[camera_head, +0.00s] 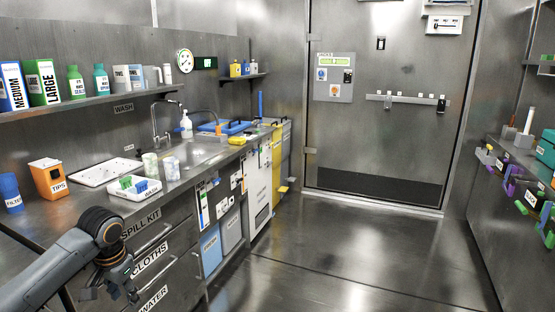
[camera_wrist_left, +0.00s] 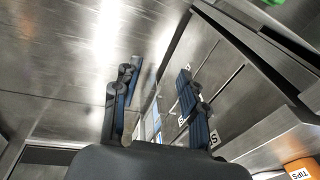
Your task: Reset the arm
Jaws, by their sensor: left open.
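My left arm comes in at the lower left of the head view, in front of the counter's drawers. Its left gripper (camera_head: 111,293) hangs with the fingers pointing down, before the drawer labelled CLOTHS (camera_head: 155,259). In the left wrist view the gripper (camera_wrist_left: 162,97) has its two dark fingers spread apart with nothing between them. The shiny floor and the drawer fronts show beyond the fingers. My right arm and right gripper are in neither view.
The counter holds a white tray (camera_head: 117,190) with green-topped items, an orange TIPS box (camera_head: 48,181), a blue FILTER cup (camera_head: 10,190) and a sink (camera_head: 203,155). A side bench (camera_head: 509,165) stands right. The middle floor (camera_head: 340,255) is clear.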

